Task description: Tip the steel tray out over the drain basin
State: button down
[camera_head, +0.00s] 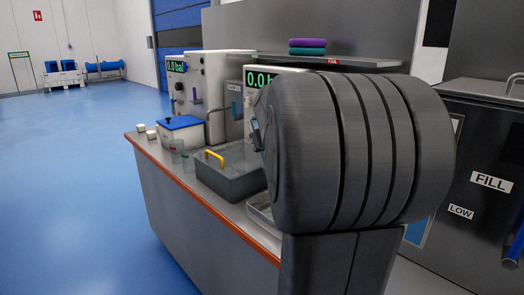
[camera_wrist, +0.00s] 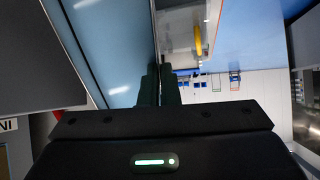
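The steel tray (camera_head: 259,213) shows as a shallow, pale metal rim low beside my arm in the head view; most of it is hidden behind the arm. In the upside-down wrist view, the tray (camera_wrist: 110,55) fills the upper left as a smooth bluish metal surface. My gripper (camera_wrist: 158,85) has its two dark fingers close together on either side of the tray's edge. The fingers are hidden in the head view. The grey drain basin (camera_head: 232,186), with a yellow handle (camera_head: 215,156), sits on the counter just beyond the tray.
A blue-lidded box (camera_head: 181,131) and clear cups (camera_head: 177,151) stand left of the basin. Machines with green displays (camera_head: 176,67) stand behind it. Purple and teal pads (camera_head: 307,46) lie on a shelf. A cabinet marked FILL (camera_head: 490,183) is at right. The blue floor (camera_head: 75,190) at left is clear.

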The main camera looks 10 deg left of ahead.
jog(key=shift+s+d+f+t+y+b, duration=0.1)
jog(key=shift+s+d+t+y+b, duration=0.8)
jog(key=shift+b, duration=4)
jog(key=shift+s+d+f+t+y+b, duration=0.1)
jog(key=shift+s+d+t+y+b, duration=0.75)
jog(key=shift+b, duration=4.05)
jog(key=shift+s+d+r+t+y, duration=0.15)
jog(key=shift+s+d+t+y, duration=0.1)
jog(key=shift+t+y, duration=0.3)
jog(key=shift+s+d+r+t+y, duration=0.1)
jog(key=shift+s+t+y, duration=0.2)
jog(key=shift+t, duration=0.3)
jog(key=shift+w+a, duration=0.1)
jog(key=shift+a, duration=0.05)
jog(key=shift+w+a+g+h, duration=0.55)
jog(key=shift+w+g+h, duration=0.15)
jog(key=shift+g, duration=0.2)
jog(key=shift+r+p, duration=0.15)
jog(key=shift+p, duration=0.5)
jog(key=shift+w+a+p, duration=0.1)
jog(key=shift+p, duration=0.35)
jog(key=shift+f, duration=0.25)
